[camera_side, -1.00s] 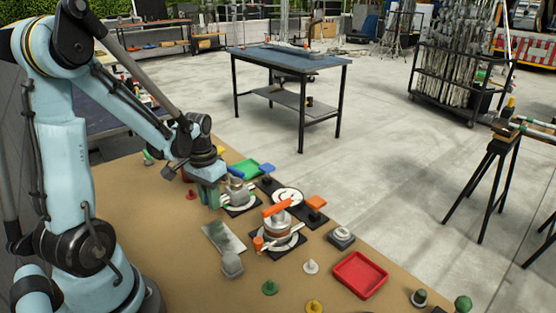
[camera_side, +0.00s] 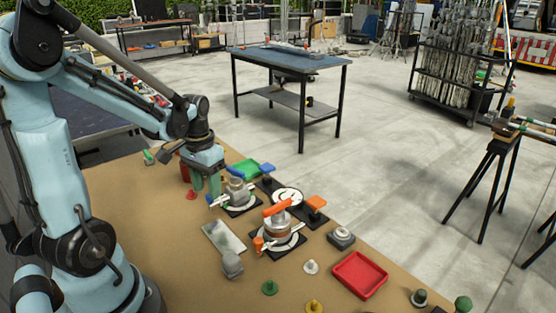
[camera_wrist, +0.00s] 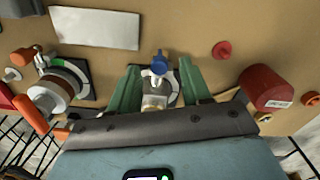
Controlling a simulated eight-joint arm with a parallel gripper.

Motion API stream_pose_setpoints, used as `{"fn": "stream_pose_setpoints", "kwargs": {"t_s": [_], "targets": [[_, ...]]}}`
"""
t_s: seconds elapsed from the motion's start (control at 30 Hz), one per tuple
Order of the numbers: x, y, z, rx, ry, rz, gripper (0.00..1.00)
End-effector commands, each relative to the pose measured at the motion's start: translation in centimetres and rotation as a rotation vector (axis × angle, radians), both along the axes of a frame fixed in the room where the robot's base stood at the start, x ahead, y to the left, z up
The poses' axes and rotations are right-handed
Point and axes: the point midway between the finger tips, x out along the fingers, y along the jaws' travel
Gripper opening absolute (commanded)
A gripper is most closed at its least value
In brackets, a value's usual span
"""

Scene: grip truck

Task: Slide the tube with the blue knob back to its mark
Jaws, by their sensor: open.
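The blue knob (camera_wrist: 158,62) sits on the end of a pale tube (camera_wrist: 157,73) in the wrist view. The tube joins a grey round body (camera_wrist: 153,101) with a white dial on a dark plate. In the side view, this unit (camera_side: 238,190) stands just right of my gripper, with its pale tube (camera_side: 219,200) pointing left. My gripper (camera_wrist: 158,88) is open, with one green finger on each side of the tube and body. It also shows in the side view (camera_side: 206,187). I cannot tell whether the fingers touch anything. The tube's mark is not clear.
A similar unit with an orange handle (camera_side: 277,207) and an orange knob (camera_side: 258,243) stands nearer the camera. A red cylinder (camera_wrist: 266,87) stands right in the wrist view.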

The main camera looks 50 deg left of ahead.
Motion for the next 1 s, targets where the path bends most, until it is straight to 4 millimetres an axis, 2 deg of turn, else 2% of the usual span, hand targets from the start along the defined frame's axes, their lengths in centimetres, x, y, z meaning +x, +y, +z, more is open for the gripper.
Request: {"fn": "stream_pose_setpoints", "kwargs": {"t_s": [0.3,0.5,0.7,1.0], "targets": [[-0.1,0.0,4.7,0.0,0.001,0.001,0.48],[-0.1,0.0,6.9,0.0,0.002,0.001,0.48],[-0.1,0.0,7.9,0.0,0.002,0.001,0.48],[-0.1,0.0,8.0,0.0,0.002,0.001,0.48]]}}
